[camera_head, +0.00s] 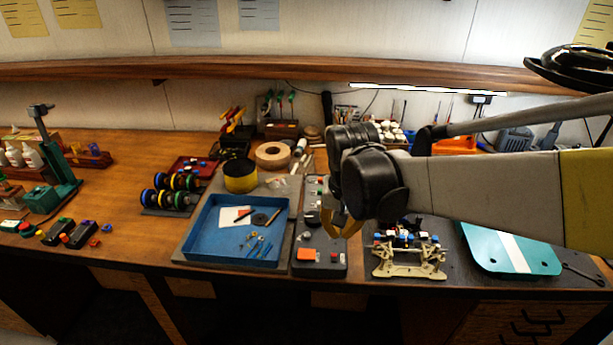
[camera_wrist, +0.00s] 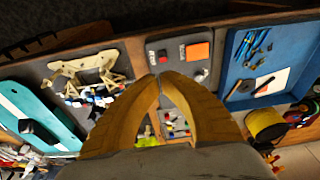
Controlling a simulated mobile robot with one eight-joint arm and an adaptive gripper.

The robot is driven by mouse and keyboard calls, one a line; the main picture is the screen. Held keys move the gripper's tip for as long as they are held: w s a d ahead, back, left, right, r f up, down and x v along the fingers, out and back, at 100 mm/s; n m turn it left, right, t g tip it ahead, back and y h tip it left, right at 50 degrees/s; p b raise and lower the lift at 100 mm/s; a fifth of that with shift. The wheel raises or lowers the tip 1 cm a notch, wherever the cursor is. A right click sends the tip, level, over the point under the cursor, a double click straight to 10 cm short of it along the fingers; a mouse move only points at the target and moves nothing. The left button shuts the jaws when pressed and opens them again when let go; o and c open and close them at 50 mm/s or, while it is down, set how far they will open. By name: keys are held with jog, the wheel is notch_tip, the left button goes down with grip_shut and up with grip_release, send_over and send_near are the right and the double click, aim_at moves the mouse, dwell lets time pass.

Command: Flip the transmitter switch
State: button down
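A dark grey transmitter panel (camera_head: 320,262) stands on the bench between the blue tray and a beige chassis. It bears an orange square (camera_head: 306,254) and small red and light parts. In the wrist view the panel (camera_wrist: 172,55) shows at top centre, with its orange square (camera_wrist: 198,51), a small red part (camera_wrist: 162,54) and a silver knob-like part (camera_wrist: 201,75). I cannot tell which part is the switch. My gripper (camera_head: 345,232) hangs over the panel, and its yellow fingers (camera_wrist: 160,77) meet at the tips with nothing between them. They partly cover the panel.
The blue tray (camera_head: 204,252) with small tools lies left of the panel. The beige chassis (camera_head: 408,262) and a teal car shell (camera_head: 482,260) lie to the right.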

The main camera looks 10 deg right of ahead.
aim_at(337, 259)
jog(key=f+b, duration=0.1)
jog(key=f, duration=0.2)
jog(key=w+f+b, duration=0.1)
jog(key=f, duration=0.1)
jog(key=f+b, duration=0.1)
jog(key=f, duration=0.2)
jog(key=shift+w+d+f, duration=0.25)
jog(key=shift+w+f, duration=0.05)
jog(key=shift+w+f+g+b, duration=0.2)
jog(key=shift+f+g+b, duration=0.2)
jog(key=shift+g, duration=0.2)
jog(key=shift+s, duration=0.2)
jog(key=shift+s+a+r+p, duration=0.15)
jog(key=shift+s+r+p, duration=0.15)
jog(key=shift+s, duration=0.3)
notch_tip(337, 259, up, 14)
jog(key=s+p, duration=0.2)
jog(key=p, duration=0.5)
jog(key=shift+s+a+f, duration=0.15)
jog(key=shift+s+a, duration=0.15)
jog(key=shift+a, duration=0.1)
